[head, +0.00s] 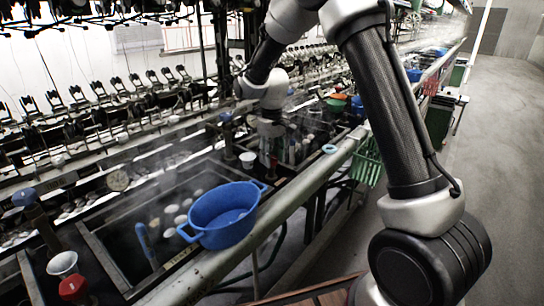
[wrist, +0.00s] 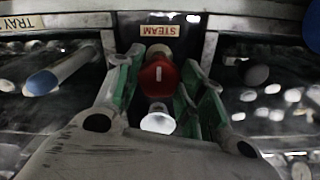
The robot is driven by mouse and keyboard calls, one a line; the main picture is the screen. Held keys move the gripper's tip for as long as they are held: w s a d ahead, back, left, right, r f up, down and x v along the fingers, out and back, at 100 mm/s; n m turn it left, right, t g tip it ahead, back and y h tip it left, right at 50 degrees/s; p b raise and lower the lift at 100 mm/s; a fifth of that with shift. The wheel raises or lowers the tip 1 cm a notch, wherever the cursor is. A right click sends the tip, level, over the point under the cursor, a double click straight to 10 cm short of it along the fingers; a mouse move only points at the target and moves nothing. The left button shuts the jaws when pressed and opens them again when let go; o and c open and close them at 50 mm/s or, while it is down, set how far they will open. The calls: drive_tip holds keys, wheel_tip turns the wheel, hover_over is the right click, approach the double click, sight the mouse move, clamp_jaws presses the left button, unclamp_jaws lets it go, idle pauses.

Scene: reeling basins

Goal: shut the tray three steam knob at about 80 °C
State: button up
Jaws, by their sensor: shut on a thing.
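In the wrist view the red steam knob (wrist: 160,79), with a white mark on its face, sits between the green-padded fingers of my gripper (wrist: 157,90). The fingers are closed on it, just below a STEAM label (wrist: 158,31).
A white cup (wrist: 158,122) is close below the knob. A blue basin (head: 222,214) rests on the near basin's front edge. Another red knob (head: 73,288) and white cup (head: 62,264) are at lower left. A green basket (head: 367,160) hangs off the rail. The floor at right is clear.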

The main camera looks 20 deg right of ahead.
sight(272, 158)
idle(0.3)
drive_tip(key=o, duration=1)
wheel_tip(272, 158, up, 12)
